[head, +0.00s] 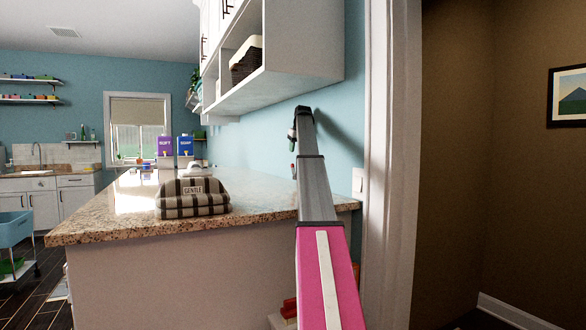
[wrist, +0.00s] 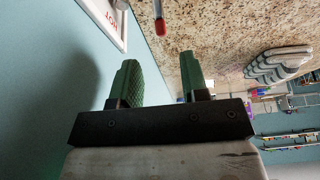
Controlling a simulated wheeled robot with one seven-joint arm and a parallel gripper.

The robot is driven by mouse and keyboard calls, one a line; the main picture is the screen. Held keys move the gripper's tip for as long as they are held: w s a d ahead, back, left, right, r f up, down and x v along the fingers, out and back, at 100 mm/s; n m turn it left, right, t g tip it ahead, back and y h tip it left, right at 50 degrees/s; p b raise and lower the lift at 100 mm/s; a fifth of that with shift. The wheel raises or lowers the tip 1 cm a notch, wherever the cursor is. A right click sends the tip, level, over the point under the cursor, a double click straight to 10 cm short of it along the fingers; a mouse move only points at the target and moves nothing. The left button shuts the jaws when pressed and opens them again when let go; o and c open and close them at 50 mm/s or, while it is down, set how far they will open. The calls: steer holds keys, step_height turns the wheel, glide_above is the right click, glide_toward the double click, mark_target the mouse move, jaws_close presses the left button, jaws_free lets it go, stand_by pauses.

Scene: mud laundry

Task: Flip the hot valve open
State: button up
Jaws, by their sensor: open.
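A white-framed panel marked HOT in red letters (wrist: 112,22) is on the blue wall at the top left of the wrist view. A short grey lever with a red end (wrist: 159,26) hangs into the top of that view, beside the panel; it is likely the hot valve's handle, and its base is out of view. My gripper (wrist: 158,78) is open and empty, with green fingers spread. The red end lies ahead of the fingertips, about between them in the picture, and apart from them. In the head view my gripper (head: 292,132) is close to the wall above the counter, partly hidden by my arm.
A granite counter (head: 120,220) runs along the wall, with a folded checked cloth marked GENTLE (head: 192,208) on it. A white wall cabinet (head: 300,45) hangs above. A white door frame (head: 393,150) is close to my arm's right. Purple (head: 165,147) and blue (head: 185,146) dispensers stand farther back.

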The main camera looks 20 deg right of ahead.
mark_target(293, 165)
steer(key=x, duration=1)
steer(key=shift+w+f, duration=0.1)
steer(key=shift+w, duration=0.05)
steer(key=shift+c, duration=0.3)
jaws_close()
